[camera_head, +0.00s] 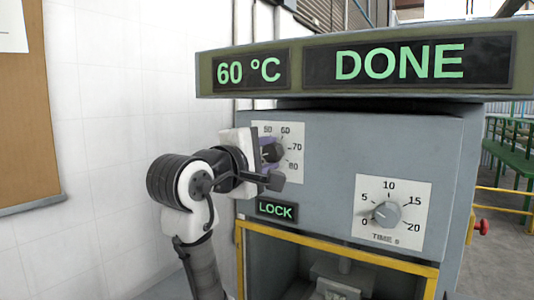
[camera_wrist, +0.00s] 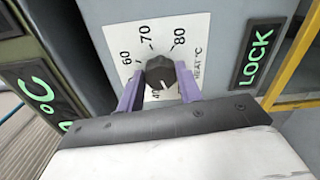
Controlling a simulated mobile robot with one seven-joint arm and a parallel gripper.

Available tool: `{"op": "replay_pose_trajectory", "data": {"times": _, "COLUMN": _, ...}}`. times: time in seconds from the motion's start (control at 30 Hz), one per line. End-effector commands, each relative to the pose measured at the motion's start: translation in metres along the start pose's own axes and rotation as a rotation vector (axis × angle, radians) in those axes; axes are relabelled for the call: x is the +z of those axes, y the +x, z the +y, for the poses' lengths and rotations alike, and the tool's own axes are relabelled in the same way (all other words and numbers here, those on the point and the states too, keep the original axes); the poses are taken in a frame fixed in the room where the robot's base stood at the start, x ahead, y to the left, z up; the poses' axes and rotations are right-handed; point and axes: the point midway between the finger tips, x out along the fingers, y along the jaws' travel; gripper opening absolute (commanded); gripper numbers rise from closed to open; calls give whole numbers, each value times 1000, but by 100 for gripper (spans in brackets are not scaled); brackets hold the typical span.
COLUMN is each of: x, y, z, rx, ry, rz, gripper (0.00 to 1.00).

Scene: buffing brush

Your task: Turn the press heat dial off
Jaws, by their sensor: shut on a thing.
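The heat dial is a dark round knob (camera_wrist: 160,72) on a white scale plate (camera_wrist: 118,42) marked HEAT °C, with 60, 70 and 80 readable in the wrist view. My gripper (camera_wrist: 159,92) has its two purple fingers on either side of the knob, shut on it. In the head view, my gripper (camera_head: 268,163) is at the press's upper left and partly covers the heat dial (camera_head: 272,152) and its scale. The knob's exact setting is hard to read. The press display (camera_head: 250,71) reads 60 °C.
A second panel (camera_head: 443,62) reads DONE. A LOCK sign (camera_head: 277,210) is just below the heat dial. The time dial (camera_head: 387,213) is to the right, with a yellow frame (camera_head: 340,258) below. A red knob (camera_head: 483,227) sticks out at the press's right side.

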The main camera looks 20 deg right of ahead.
Motion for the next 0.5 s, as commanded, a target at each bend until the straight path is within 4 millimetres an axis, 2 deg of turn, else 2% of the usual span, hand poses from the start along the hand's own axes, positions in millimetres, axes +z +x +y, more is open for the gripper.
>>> {"op": "replay_pose_trajectory", "data": {"times": 0.2, "x": 0, "y": 0, "z": 0, "rx": -1, "ry": -148, "rz": -1, "gripper": 13}}
{"op": "replay_pose_trajectory", "data": {"times": 0.5, "x": 0, "y": 0, "z": 0, "rx": -1, "ry": -261, "rz": 1, "gripper": 13}}
